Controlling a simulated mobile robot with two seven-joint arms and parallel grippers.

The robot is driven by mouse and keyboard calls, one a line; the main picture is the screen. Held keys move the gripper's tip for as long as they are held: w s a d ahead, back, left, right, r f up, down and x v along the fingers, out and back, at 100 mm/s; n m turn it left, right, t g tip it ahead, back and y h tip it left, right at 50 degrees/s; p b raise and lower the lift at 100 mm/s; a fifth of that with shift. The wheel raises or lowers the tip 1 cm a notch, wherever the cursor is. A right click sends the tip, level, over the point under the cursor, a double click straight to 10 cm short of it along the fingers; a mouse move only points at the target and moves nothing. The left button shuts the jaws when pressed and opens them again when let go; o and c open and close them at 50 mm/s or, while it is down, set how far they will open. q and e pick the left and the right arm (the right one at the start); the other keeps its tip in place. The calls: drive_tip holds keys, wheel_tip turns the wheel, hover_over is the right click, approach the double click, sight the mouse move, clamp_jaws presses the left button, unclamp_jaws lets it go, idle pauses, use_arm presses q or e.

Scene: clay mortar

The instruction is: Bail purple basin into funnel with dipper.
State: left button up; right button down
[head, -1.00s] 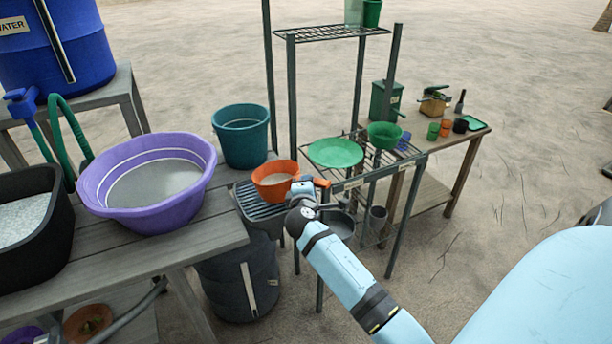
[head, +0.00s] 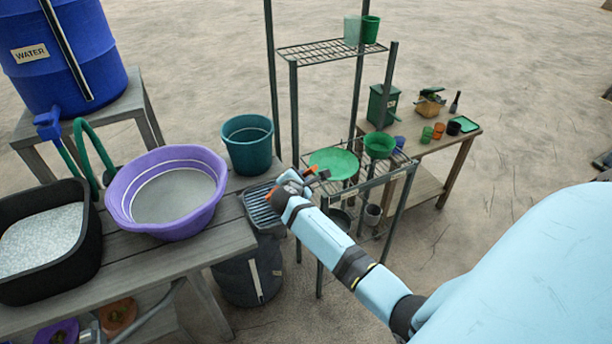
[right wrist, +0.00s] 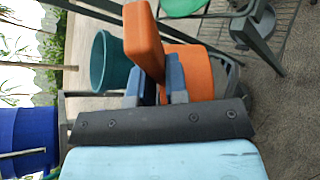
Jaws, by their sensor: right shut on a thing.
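The purple basin (head: 212,207) stands on the wooden bench at left, with greyish contents inside. My right gripper (head: 305,176) is right of the basin and shut on the orange dipper (head: 311,170), most of which the gripper and arm hide in the head view. In the right wrist view the dipper's orange handle (right wrist: 145,42) is between the blue fingers, with its round orange bowl (right wrist: 190,72) beyond. What is in the bowl is hidden. A green funnel-like bowl (head: 380,144) sits on the wire rack, beyond and right of the gripper. My left gripper is not in view.
A teal bucket (head: 247,150) stands behind the basin, and a ridged dark tray (head: 258,208) lies beside the gripper. A green dish (head: 333,162) is on the rack (head: 395,168). A black tub (head: 85,262) and blue water barrel (head: 70,60) are at left.

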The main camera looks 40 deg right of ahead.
drive_tip(key=w+r+n+g+p, duration=0.1)
drive_tip(key=w+p, duration=0.1)
drive_tip(key=w+a+r+n+p, duration=0.1)
drive_tip(key=w+r, duration=0.1)
drive_tip(key=shift+w+a+r+g+p, duration=0.1)
drive_tip(key=shift+a+r+g+p, duration=0.05)
drive_tip(key=shift+g+p, duration=0.25)
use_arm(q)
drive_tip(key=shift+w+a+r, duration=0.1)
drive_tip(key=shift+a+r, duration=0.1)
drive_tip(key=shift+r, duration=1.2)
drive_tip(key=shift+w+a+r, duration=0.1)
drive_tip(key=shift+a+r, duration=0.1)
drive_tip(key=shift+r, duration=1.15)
use_arm(e)
drive_tip(key=w+a+r+n+g, duration=0.1)
drive_tip(key=w+a+n+g, duration=0.1)
drive_tip(key=w, duration=0.5)
drive_tip(key=shift+r+n+g+h, duration=0.3)
drive_tip(key=shift+n+g+h, duration=0.1)
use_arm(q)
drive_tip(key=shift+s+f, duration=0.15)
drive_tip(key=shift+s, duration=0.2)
